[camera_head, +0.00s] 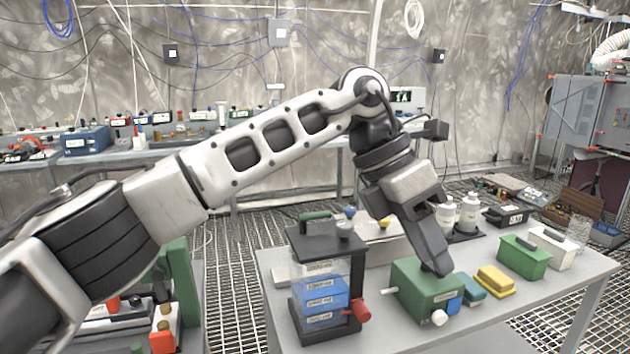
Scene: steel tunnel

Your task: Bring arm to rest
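My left arm reaches in from the left and bends down over the grey table (391,335). My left gripper (436,268) points down, and its dark fingertips overlap the top of a green box (412,296) with a white knob and a blue patch. I cannot tell if the fingertips touch the box or are just above it. The fingers are seen from the side and overlap, so their gap is hidden. My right gripper is not in view.
A black-framed unit (324,276) with blue labelled layers and a red knob stands left of the green box. A yellow block (495,281), a second green box (524,257) and white bottles (469,213) stand to the right. The front table edge is mostly bare.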

